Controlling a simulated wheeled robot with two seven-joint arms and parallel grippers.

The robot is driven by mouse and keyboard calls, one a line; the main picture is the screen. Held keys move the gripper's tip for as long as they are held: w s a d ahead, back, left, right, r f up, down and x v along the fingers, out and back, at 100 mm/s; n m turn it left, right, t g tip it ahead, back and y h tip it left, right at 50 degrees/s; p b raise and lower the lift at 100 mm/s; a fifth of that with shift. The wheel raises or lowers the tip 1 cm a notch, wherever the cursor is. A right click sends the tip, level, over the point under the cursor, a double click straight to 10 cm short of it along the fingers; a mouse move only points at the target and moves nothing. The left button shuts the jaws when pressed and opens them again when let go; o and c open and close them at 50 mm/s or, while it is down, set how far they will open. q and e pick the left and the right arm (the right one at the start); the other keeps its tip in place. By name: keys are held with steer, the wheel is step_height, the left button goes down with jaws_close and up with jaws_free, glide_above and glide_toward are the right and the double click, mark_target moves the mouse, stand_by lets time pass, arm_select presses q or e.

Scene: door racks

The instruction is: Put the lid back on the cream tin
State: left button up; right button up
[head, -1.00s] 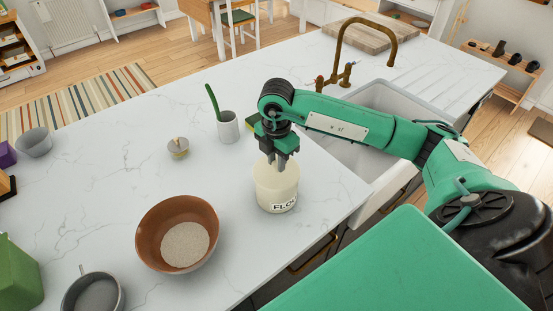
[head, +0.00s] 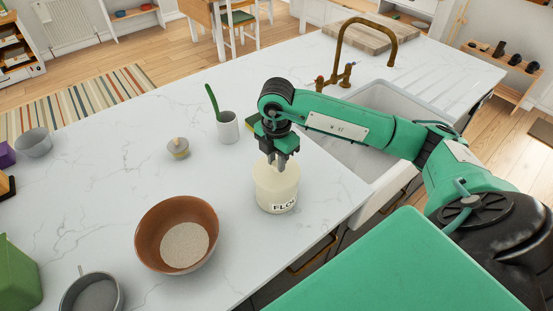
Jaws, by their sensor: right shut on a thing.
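The cream tin (head: 272,200), marked with a label that reads in part "FLO", stands upright on the white counter near its front edge. My right gripper (head: 277,166) points down over the middle of the tin's top. It is shut on the lid (head: 262,172), whose cream colour matches the tin. The lid is at the tin's mouth; whether it sits fully flush cannot be told. The fingers hide the part they grip. My left gripper is not in view.
A brown bowl (head: 150,240) of pale grains stands left of the tin. A small knobbed item (head: 178,149) and a white cup (head: 228,128) with a green-handled tool stand behind. The sink (head: 380,108) lies to the right. The counter between is clear.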

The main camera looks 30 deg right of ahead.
steer(key=shift+f+b, duration=0.2)
steer(key=shift+b, duration=0.2)
stand_by(0.8)
stand_by(0.4)
steer(key=o, duration=1.5)
steer(key=shift+r, duration=0.1)
steer(key=shift+r+p, duration=2.1)
steer(key=shift+r, duration=1.35)
jaws_close()
